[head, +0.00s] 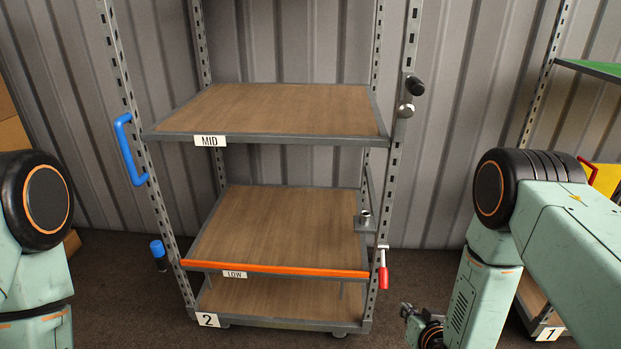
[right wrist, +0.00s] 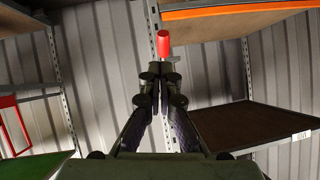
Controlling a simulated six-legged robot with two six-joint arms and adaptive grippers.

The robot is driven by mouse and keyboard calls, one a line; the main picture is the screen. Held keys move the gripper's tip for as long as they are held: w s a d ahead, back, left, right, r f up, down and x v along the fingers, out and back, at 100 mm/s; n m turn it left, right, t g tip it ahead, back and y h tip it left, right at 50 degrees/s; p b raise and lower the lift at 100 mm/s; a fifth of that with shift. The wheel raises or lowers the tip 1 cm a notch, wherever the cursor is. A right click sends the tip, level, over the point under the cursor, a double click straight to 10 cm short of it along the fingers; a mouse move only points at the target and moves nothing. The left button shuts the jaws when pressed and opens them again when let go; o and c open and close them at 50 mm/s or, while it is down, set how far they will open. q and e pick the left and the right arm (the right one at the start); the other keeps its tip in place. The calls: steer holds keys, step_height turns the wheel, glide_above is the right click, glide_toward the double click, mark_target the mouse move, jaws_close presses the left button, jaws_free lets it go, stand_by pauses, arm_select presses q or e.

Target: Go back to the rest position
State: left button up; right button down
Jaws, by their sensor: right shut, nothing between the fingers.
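My right gripper (head: 407,310) is low in the head view, just right of the cart's front right post, and only partly shows past my right arm. In the right wrist view my right gripper (right wrist: 163,75) has its fingers together with nothing between them. A red-handled lever (head: 383,270) on the cart post is close by in the head view. The red handle (right wrist: 163,44) shows beyond the fingertips in the right wrist view; I cannot tell whether they touch. Only links of my left arm show at the left edge; its gripper is out of view.
Cart 2 has an empty MID shelf (head: 290,108), an empty LOW shelf (head: 280,225) with an orange front strip (head: 275,269), and a bottom deck (head: 280,300). A blue handle (head: 124,150) is on its left post. Another rack with a green shelf (head: 595,67) stands right.

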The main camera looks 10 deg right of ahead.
steer(key=s+a+f+n+g, duration=0.1)
steer(key=s+a+f+g, duration=0.15)
steer(key=s, duration=0.55)
steer(key=s+a+f+g, duration=0.2)
steer(key=s+f+g, duration=0.15)
steer(key=s, duration=0.55)
steer(key=s+a+r+n+g, duration=0.1)
steer(key=s+r+g, duration=0.1)
steer(key=s, duration=0.5)
steer(key=s+a+r+g, duration=0.2)
steer(key=s+g, duration=0.1)
steer(key=s, duration=0.5)
steer(key=shift+r+n+g+y, duration=0.3)
steer(key=shift+n+y, duration=0.1)
steer(key=shift+w, duration=0.1)
